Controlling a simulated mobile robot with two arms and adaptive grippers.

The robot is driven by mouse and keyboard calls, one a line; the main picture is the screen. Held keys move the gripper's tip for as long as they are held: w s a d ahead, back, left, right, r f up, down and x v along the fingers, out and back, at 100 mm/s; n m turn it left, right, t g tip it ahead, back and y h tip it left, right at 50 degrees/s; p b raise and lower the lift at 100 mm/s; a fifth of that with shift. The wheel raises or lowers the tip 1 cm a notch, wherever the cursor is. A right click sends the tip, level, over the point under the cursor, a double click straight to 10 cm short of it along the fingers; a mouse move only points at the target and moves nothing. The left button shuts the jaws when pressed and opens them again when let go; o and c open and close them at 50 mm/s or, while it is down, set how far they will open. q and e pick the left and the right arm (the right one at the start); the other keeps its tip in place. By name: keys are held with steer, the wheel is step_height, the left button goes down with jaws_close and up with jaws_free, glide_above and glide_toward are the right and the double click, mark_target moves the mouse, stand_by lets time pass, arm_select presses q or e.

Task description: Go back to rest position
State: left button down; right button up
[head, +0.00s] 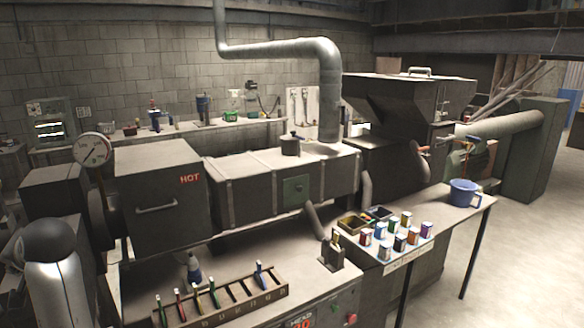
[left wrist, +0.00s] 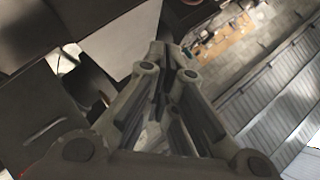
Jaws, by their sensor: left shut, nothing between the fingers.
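My left gripper (left wrist: 172,62) shows in the left wrist view, its two fingers together at the tips with nothing between them. Below and behind it in that view are dark machine panels and the floor. In the head view, a silver and dark part of my left arm stands at the lower left edge; I cannot make out the fingers there. My right gripper is in neither view.
A dark oven-like machine marked HOT (head: 165,190) stands close on the left, with a round gauge (head: 92,150). A blue mug (head: 464,193) and several small tins stand on the right bench. Floor is clear at far right.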

arm_select(q)
steer(key=s+d+f+m+t+h, duration=0.15)
steer(key=s+d+f, duration=0.25)
steer(key=d+f, duration=0.55)
steer(key=s+d+f+m+h, duration=0.2)
steer(key=s+d+f+h, duration=0.3)
steer(key=f, duration=0.7)
steer(key=s+d+f+g+h, duration=0.2)
steer(key=s+d+f, duration=0.3)
steer(key=s+d, duration=0.45)
steer(key=s+d+f+g+h, duration=0.1)
steer(key=s+d+f+h, duration=0.2)
steer(key=s+d+f, duration=0.5)
steer(key=s+f+g+b, duration=0.25)
steer(key=f+b, duration=0.25)
steer(key=f, duration=2.5)
steer(key=s+a+f+b, duration=0.2)
steer(key=s+f+b, duration=0.2)
steer(key=s+f, duration=1.3)
steer(key=shift+a+f+m+y, duration=0.15)
steer(key=shift+f+m+y, duration=0.25)
steer(key=shift+f, duration=0.55)
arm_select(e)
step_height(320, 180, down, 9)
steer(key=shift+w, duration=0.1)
